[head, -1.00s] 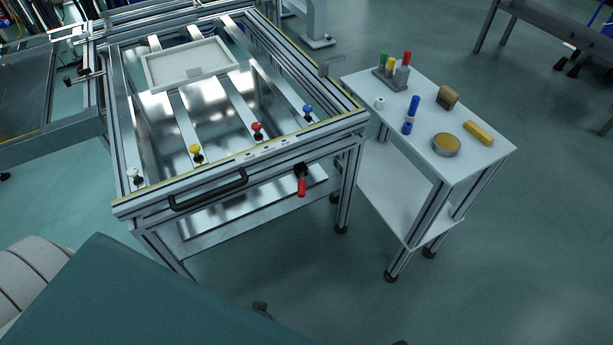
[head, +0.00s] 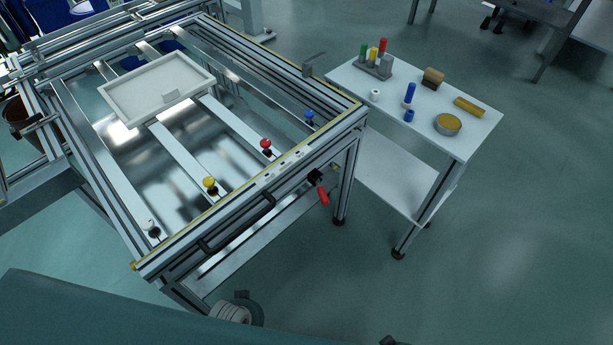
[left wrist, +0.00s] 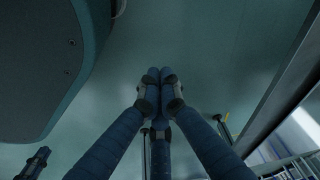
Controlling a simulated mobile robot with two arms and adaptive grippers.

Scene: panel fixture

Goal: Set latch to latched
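The latch has a black mount (head: 315,176) on the front rail of the metal panel fixture (head: 230,200), near its right corner. Its red handle (head: 323,196) points down and slightly right in the head view. Nothing touches it. My left gripper (left wrist: 158,75) shows in the left wrist view with its dark blue fingers brought together at the tips. I see nothing between them. It is over the floor, away from the latch. My right gripper is not in view.
A black bar handle (head: 240,222) runs along the fixture's front. White, yellow, red and blue knobs (head: 265,144) stand along the front edge. A white tray (head: 160,124) lies at the back. A side table (head: 480,128) with small objects stands right. The floor ahead is clear.

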